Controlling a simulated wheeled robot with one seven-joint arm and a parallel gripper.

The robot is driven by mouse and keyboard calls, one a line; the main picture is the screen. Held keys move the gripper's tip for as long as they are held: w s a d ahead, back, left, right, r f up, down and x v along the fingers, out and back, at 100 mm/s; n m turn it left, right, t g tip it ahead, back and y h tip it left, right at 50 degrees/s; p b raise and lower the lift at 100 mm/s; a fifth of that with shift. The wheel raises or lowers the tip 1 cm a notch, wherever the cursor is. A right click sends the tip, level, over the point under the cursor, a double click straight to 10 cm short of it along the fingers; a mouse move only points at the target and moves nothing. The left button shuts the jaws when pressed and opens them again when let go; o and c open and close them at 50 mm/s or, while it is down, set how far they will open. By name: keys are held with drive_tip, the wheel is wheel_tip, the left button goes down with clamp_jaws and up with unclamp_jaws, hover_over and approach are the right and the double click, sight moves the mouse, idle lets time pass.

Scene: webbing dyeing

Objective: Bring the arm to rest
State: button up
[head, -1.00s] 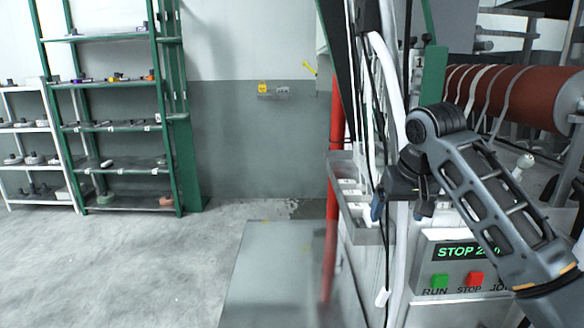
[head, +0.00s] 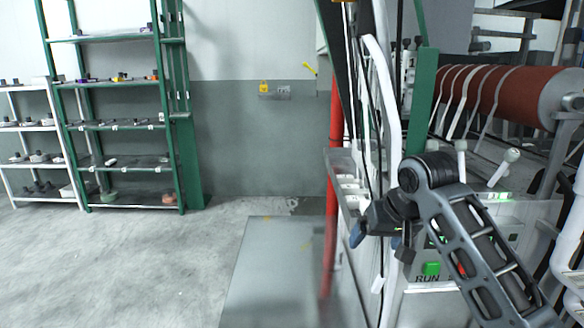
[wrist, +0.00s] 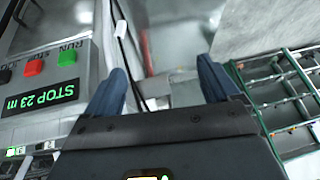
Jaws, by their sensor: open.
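My gripper (head: 376,236) hangs in front of the machine's control panel side in the head view, at the end of my bent arm. In the wrist view, the two blue fingers of my gripper (wrist: 163,88) stand wide apart with nothing between them. The control panel (wrist: 42,75) is left of the fingers in the wrist view, with a green RUN button, a red STOP button and a display reading STOP 23 m. In the head view my arm covers much of this panel.
A red post (head: 334,150) and a grey tray (head: 343,180) stand close to my gripper. Cables hang beside it. A red-brown roller (head: 510,90) with webbing is behind my arm. A green shelf rack (head: 120,128) stands far left. Open floor (head: 150,260) lies between.

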drive_tip(key=s+a+f+t+y, duration=0.3)
drive_tip(key=s+a+f, duration=0.55)
drive_tip(key=f, duration=0.35)
drive_tip(key=s+f+m+t, duration=0.1)
drive_tip(key=s+f, duration=0.2)
drive_tip(key=s, duration=0.5)
drive_tip(key=s+f+m+t, duration=0.15)
drive_tip(key=s+f, duration=0.25)
drive_tip(key=s, duration=0.4)
drive_tip(key=s+d+r+t+h, duration=0.1)
drive_tip(key=s+d+h, duration=0.15)
drive_tip(key=s, duration=0.65)
drive_tip(key=s+d+r+t+h, duration=0.15)
drive_tip(key=s+d, duration=0.25)
drive_tip(key=s, duration=0.5)
drive_tip(key=s+d+r+n, duration=0.1)
drive_tip(key=s+d+r, duration=0.1)
drive_tip(key=s+r, duration=0.3)
drive_tip(key=s+d+r+n+t, duration=0.1)
drive_tip(key=s+d+r, duration=0.2)
drive_tip(key=s+r, duration=0.2)
drive_tip(key=shift+s+d+r+h, duration=0.25)
drive_tip(key=shift+s+h, duration=0.05)
drive_tip(key=shift+s, duration=0.85)
